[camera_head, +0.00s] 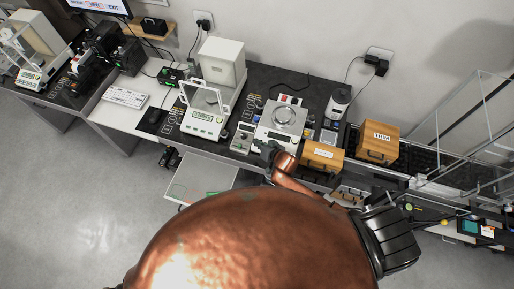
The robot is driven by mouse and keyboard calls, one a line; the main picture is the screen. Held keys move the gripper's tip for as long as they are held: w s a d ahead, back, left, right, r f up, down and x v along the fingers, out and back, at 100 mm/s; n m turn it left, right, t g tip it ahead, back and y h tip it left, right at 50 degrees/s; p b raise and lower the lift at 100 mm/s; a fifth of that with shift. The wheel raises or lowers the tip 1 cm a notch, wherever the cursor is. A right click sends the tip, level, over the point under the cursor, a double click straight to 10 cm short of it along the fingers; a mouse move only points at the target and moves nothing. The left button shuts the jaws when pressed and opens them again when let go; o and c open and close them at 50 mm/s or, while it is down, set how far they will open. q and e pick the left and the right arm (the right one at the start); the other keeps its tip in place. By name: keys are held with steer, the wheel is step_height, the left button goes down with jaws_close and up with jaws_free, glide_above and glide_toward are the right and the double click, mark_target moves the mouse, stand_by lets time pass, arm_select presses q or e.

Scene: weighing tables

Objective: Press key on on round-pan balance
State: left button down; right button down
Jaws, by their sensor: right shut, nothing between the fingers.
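The round-pan balance (290,133) stands on the dark bench top near the middle of the view, with a silver round pan (284,116) on its top. My right gripper (262,146) is dark and small in the view, shut and empty, at the front left edge of this balance. It covers part of the balance's front panel, so the keys there are hidden or too small to read. I cannot tell whether the fingertips touch a key. My left gripper is not in view.
A second balance with a glass draft shield (208,100) stands to the left. Wooden boxes (378,141) and (322,157) stand to the right. A small dark-topped device (338,103) is behind right.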

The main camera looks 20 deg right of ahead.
steer(key=f+b, duration=0.2)
steer(key=f, duration=0.1)
steer(key=w+f+b, duration=0.1)
steer(key=f+b, duration=0.1)
steer(key=shift+d, duration=0.4)
steer(key=shift+w+d+f+b, duration=0.1)
steer(key=shift+w+f+b, duration=0.15)
steer(key=shift+f+b, duration=0.3)
steer(key=shift+f, duration=0.15)
stand_by(0.4)
steer(key=shift+d+f, duration=0.1)
steer(key=shift+f, duration=0.2)
steer(key=shift+w+f, duration=0.1)
steer(key=shift+f, duration=0.25)
stand_by(0.6)
steer(key=shift+r, duration=0.1)
stand_by(0.3)
steer(key=shift+s+r+p, duration=0.2)
steer(key=shift+r+p, duration=0.45)
steer(key=shift+p, duration=0.1)
